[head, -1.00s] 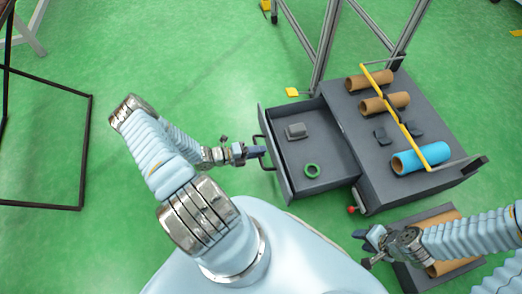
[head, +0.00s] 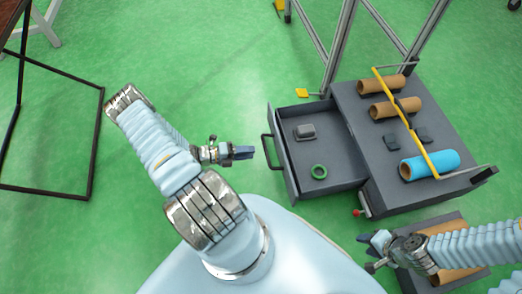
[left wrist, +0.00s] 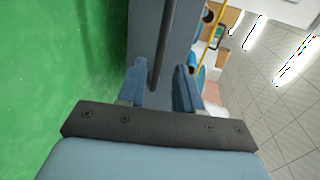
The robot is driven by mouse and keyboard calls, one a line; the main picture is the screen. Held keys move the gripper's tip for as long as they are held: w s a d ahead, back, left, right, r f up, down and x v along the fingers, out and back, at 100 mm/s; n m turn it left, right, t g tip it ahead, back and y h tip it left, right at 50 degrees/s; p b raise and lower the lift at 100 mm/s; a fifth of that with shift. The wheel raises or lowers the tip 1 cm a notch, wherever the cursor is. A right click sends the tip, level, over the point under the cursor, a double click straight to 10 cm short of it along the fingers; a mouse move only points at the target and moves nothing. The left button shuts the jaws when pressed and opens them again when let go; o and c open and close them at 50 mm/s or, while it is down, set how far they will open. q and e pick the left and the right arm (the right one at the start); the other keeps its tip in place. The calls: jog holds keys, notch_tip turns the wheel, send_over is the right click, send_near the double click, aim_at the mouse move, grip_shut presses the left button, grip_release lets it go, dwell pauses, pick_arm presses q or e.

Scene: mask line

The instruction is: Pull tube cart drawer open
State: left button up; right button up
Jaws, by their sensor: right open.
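The grey tube cart (head: 375,185) stands right of centre in the head view. Its drawer (head: 327,180) is pulled out toward the left, with its inside showing. The black drawer handle (head: 266,152) is on the drawer's left front. In the left wrist view the handle bar (left wrist: 162,45) shows beyond and between the spread fingers (left wrist: 158,88). My right gripper (head: 366,251) is open and empty at the lower right, below the cart.
A grey block (head: 304,132) and a green ring (head: 319,171) lie in the drawer. Brown tubes (head: 381,85) and a blue tube (head: 430,164) lie on the cart top under a yellow bar (head: 408,122). A low box (head: 415,283) is near my right gripper.

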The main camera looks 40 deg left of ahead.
pick_arm(q)
jog(key=v, duration=0.6)
jog(key=shift+s, duration=0.1)
dwell(0.3)
